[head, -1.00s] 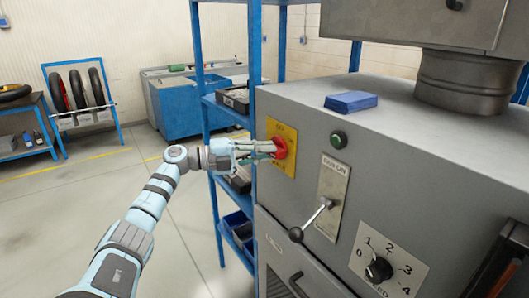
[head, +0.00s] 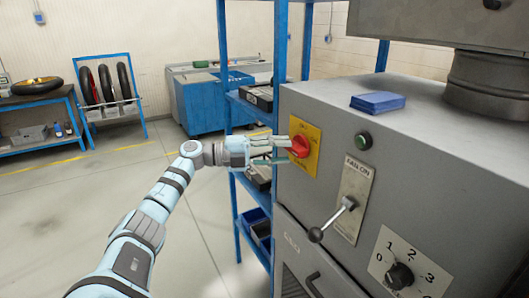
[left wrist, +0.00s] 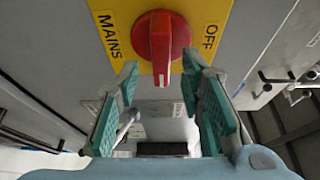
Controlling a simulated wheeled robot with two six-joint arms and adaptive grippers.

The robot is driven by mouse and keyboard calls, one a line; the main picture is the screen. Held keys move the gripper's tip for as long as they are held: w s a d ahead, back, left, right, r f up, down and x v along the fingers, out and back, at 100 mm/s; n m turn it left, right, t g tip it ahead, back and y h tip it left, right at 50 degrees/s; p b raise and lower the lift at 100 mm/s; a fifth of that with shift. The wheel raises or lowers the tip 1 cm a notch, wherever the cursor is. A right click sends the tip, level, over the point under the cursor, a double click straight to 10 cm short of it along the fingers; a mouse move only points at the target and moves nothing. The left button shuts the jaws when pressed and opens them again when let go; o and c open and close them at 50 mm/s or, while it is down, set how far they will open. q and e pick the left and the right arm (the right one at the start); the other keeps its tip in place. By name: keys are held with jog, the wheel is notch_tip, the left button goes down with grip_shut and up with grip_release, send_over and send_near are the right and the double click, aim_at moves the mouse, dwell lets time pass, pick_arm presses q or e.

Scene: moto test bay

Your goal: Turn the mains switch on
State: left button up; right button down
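The mains switch (head: 300,147) is a red rotary knob on a yellow plate (head: 311,163) at the left of the grey cabinet front. In the left wrist view the red knob (left wrist: 160,35) sits upper middle, its grip bar upright in the picture, between the words MAINS and OFF. My left gripper (head: 287,151) is in front of the plate, fingers pointing at the knob. Contact cannot be told. My right gripper is not in view.
To the right on the cabinet are a green button (head: 363,141), a ball-ended lever (head: 330,222) on a FAN ON plate, and a numbered dial (head: 400,276). A blue pad (head: 377,102) lies on top. A blue shelf rack (head: 222,75) stands close behind the left gripper.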

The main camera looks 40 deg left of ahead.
pick_arm(q)
jog(key=v, duration=1)
jog(key=shift+a, duration=0.1)
